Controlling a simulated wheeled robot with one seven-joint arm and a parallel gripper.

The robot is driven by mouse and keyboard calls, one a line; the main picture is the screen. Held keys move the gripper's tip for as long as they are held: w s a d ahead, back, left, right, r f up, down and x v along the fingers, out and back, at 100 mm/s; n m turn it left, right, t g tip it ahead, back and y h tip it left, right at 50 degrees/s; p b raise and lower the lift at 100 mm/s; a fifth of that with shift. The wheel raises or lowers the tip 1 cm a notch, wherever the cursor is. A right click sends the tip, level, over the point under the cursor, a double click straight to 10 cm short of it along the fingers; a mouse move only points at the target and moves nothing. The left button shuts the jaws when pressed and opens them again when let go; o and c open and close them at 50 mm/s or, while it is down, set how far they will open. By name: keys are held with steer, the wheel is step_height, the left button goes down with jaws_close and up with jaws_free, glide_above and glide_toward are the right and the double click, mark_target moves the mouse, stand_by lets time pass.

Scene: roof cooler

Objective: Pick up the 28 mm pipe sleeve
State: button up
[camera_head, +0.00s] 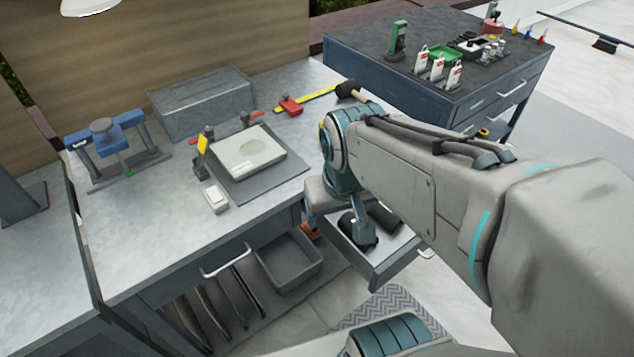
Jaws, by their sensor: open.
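A dark cylindrical piece (384,217) lies in the open drawer (385,274) below the bench top, and looks like a pipe sleeve. More dark material shows just left of it, partly covered by my gripper (337,232). I cannot read any size, so I cannot tell which piece is the 28 mm pipe sleeve. My gripper is open and points down over the left part of the drawer. Its fingers are apart, one near the drawer's left side and one in front of the dark pieces. My arm hides part of the drawer; contact cannot be told.
The bench top (140,245) holds a pale square device (248,152) on a grey mat, a blue clamp-like tool (104,138) and a metal box (203,102). A grey bin (290,262) stands beneath, left of the drawer. A dark tool cabinet (430,60) stands behind my arm.

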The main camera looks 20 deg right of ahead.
steer(key=w+d+f+n+g+h+p, duration=0.2)
steer(key=w+d+f+p, duration=0.2)
steer(key=w+d, duration=0.25)
steer(key=n+y+p, duration=0.2)
glide_above(345, 223)
steer(key=s+d, duration=0.2)
steer(key=s, duration=0.1)
steer(key=shift+g, duration=0.4)
steer(key=f, duration=1.6)
steer(key=shift+w+f, duration=0.1)
steer(key=shift+w, duration=0.1)
steer(key=shift+d+f, duration=0.25)
steer(key=shift+f, duration=1.25)
steer(key=shift+d+f, duration=0.2)
steer(key=shift+f, duration=1.25)
steer(key=c, duration=1)
